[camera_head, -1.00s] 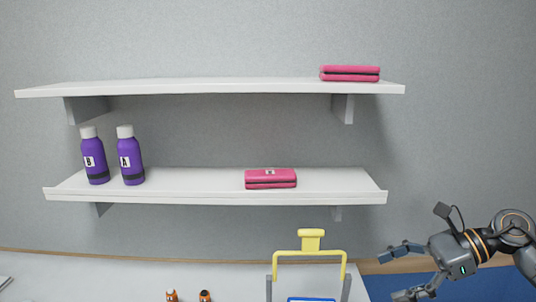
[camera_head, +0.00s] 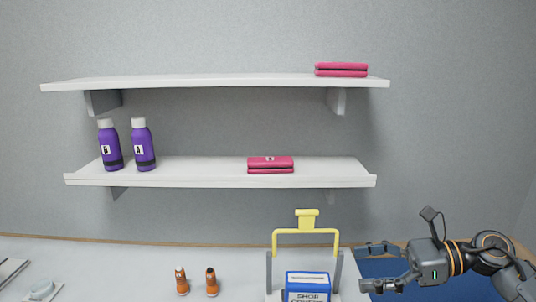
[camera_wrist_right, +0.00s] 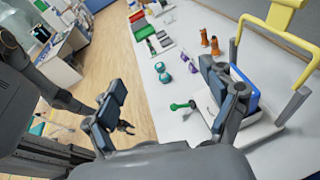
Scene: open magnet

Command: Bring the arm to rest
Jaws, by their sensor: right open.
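My right gripper (camera_head: 364,269) reaches in from the right in the head view, pointing left, with its two fingers spread apart and nothing between them. It appears at the right side of the yellow-handled frame; whether they touch cannot be told. In the right wrist view the two fingers of the right gripper (camera_wrist_right: 172,112) stand wide apart, with table and floor showing between them. My left gripper does not show in the head view.
A frame with a yellow handle (camera_head: 306,231) and a blue box (camera_head: 307,281) stand on the white table (camera_head: 120,265), with two orange-brown figures (camera_head: 182,281) beside them. Above, wall shelves (camera_head: 215,178) hold two purple bottles (camera_head: 143,150) and pink cases (camera_head: 270,165).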

